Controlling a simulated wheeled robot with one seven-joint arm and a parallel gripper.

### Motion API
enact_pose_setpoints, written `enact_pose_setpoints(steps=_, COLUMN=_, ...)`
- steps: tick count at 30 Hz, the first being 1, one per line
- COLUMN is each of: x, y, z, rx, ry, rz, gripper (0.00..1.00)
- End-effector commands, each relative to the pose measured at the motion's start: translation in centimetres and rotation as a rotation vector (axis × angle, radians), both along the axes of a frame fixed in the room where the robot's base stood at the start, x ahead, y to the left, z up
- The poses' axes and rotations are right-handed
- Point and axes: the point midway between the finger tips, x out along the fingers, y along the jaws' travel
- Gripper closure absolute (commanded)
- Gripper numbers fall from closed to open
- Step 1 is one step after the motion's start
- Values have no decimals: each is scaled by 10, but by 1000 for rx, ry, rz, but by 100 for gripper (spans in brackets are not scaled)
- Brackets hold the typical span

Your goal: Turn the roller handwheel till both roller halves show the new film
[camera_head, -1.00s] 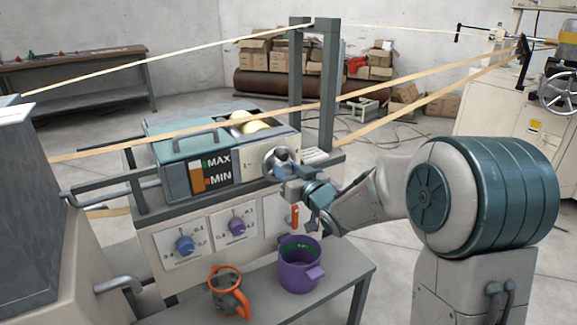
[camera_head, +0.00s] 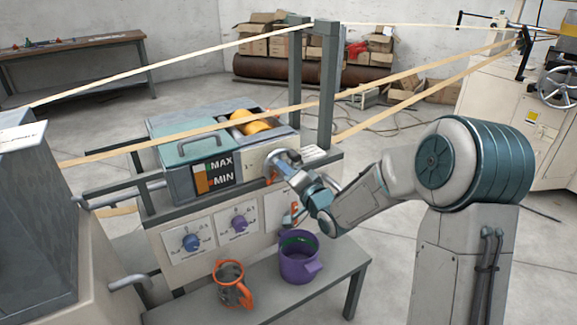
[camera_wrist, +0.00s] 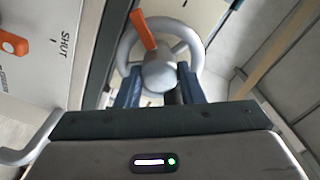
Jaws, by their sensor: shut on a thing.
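The roller (camera_head: 257,125) shows amber-yellow in the open slot on top of the teal-lidded machine box. I cannot make out its two halves apart; the tan film strip crosses in front of it. The grey roller handwheel (camera_head: 281,160) is on the box's right end. In the wrist view the handwheel (camera_wrist: 188,32) fills the top middle, with an orange handle (camera_wrist: 143,29) pointing up and slightly left. My gripper (camera_wrist: 158,74) is shut on the handwheel, its blue fingers on either side of the hub. The gripper (camera_head: 292,172) partly hides the wheel in the head view.
A MAX/MIN level gauge (camera_head: 213,175) and knobs sit on the machine front. An orange lever (camera_wrist: 14,43) is beside a SHUT mark. Film strips span overhead.

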Motion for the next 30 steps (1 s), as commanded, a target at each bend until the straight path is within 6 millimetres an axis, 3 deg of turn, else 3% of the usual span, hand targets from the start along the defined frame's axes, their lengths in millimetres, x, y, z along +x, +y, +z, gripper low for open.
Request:
enact_pose_setpoints(steps=18, x=1, y=-1, z=3, rx=449, ry=302, rz=-2, gripper=88)
enact_pose_setpoints(steps=30, x=1, y=-1, z=1, rx=585, ry=392, rz=-1, gripper=88)
